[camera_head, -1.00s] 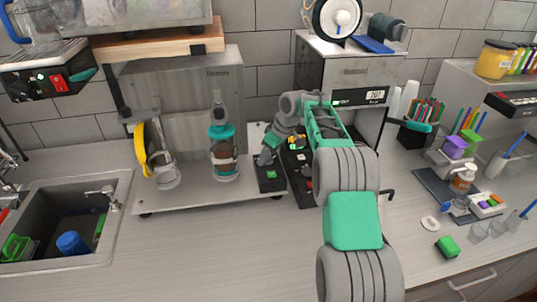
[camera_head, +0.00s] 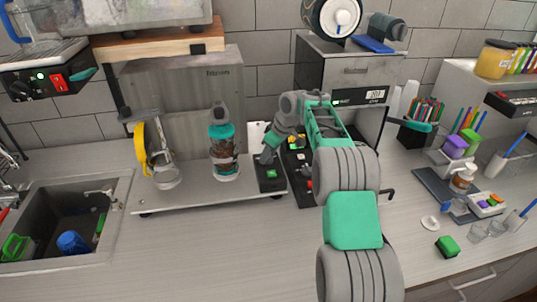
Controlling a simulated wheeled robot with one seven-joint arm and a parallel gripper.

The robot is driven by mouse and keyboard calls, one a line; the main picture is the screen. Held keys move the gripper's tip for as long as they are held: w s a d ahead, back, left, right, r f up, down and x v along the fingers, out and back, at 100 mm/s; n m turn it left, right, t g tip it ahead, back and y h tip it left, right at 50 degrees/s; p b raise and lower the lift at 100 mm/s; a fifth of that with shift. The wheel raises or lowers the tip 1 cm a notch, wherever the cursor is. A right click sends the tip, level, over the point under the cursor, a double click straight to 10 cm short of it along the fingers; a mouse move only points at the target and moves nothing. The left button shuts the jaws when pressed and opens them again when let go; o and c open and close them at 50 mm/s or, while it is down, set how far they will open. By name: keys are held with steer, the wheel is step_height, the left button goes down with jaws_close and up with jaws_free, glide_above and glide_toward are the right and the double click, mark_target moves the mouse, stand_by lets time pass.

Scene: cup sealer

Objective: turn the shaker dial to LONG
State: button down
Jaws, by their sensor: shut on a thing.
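The shaker is a metal platform (camera_head: 205,198) with a tall grey back panel (camera_head: 180,110). A clear cup with dark contents and a teal band (camera_head: 223,150) stands upright on it. The black shaker control box (camera_head: 271,181) with a green button (camera_head: 271,174) is at the platform's right end. My gripper (camera_head: 266,156) reaches down to the back of this box and is shut on the shaker dial. The dial and its markings are hidden by the fingers, so its setting cannot be read.
A second dark panel with colored buttons (camera_head: 303,187) stands just right of the control box, under my arm. A steel sealer machine (camera_head: 345,75) stands behind. A sink (camera_head: 60,225) is at left. The front counter (camera_head: 220,250) is clear.

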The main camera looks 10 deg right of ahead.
mark_target(274, 166)
steer(key=shift+f+m+b, duration=0.35)
steer(key=shift+m+b, duration=0.05)
steer(key=shift+b, duration=0.6)
steer(key=shift+a+m+t+b, duration=0.1)
steer(key=shift+m+t+b, duration=0.2)
steer(key=shift+m+b, duration=0.3)
steer(key=shift+r+m+h+b, duration=0.25)
steer(key=shift+m+h+b, duration=0.15)
steer(key=shift+m, duration=0.1)
steer(key=c, duration=0.9)
jaws_free()
steer(key=shift+r, duration=0.1)
steer(key=v, duration=0.8)
